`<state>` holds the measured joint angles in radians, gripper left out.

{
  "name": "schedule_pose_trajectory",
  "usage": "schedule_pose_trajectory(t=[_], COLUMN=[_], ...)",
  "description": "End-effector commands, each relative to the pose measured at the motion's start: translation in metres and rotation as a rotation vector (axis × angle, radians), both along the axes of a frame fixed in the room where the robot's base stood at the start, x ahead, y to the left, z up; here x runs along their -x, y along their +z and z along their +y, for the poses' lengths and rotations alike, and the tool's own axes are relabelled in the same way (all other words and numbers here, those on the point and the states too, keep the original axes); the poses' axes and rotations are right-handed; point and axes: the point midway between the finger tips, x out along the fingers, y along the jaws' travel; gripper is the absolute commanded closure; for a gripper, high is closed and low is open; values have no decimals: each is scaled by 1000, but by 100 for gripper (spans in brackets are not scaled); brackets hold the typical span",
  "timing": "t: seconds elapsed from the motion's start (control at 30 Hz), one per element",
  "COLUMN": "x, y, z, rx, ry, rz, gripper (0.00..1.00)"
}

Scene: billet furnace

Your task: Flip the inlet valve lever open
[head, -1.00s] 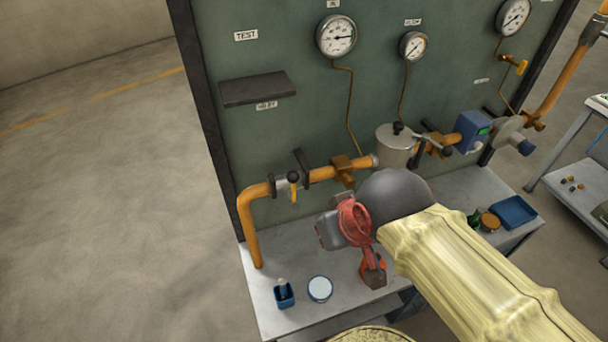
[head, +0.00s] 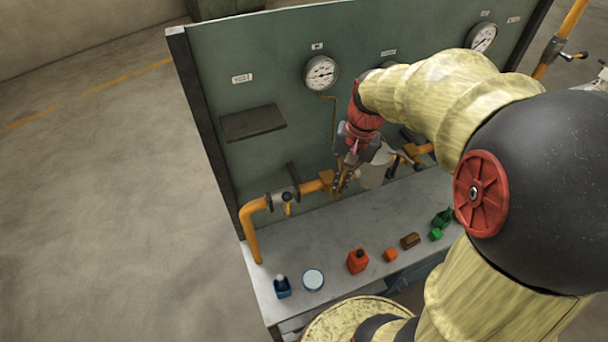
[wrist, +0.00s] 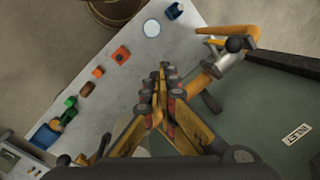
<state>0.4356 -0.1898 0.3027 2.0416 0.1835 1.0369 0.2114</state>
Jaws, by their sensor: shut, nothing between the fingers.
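The left end of the orange pipe (head: 250,238) carries a silver valve body (head: 279,199) with a black bar lever (head: 292,172) and a small yellow handle (head: 288,209). In the wrist view, the silver valve body (wrist: 217,66) and a black bar (wrist: 211,101) lie right of the fingers. My gripper (head: 342,184) is shut and empty, pointing down to the right of this valve, near the brass pipe fitting. The wrist view shows the fingertips (wrist: 167,75) together, apart from the lever. My wrist hides part of the pipe.
A grey pot (head: 372,176) stands close right of my gripper. A dark shelf (head: 252,122) and gauge (head: 321,73) are on the green panel. The bench's left-middle is clear.

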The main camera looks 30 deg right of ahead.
Motion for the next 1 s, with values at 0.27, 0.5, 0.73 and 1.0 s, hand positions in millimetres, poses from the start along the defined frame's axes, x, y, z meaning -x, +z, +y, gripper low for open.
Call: schedule_pose_trajectory(t=[0.27, 0.5, 0.73, 1.0], x=[-50, -71, -69, -68], y=[10, 32, 33, 32], z=[-26, -13, -11, -11], rx=[-188, -271, -273, -272], ry=[-394, -619, -670, -668], rz=[157, 225, 252, 250], gripper=[100, 100, 100, 100])
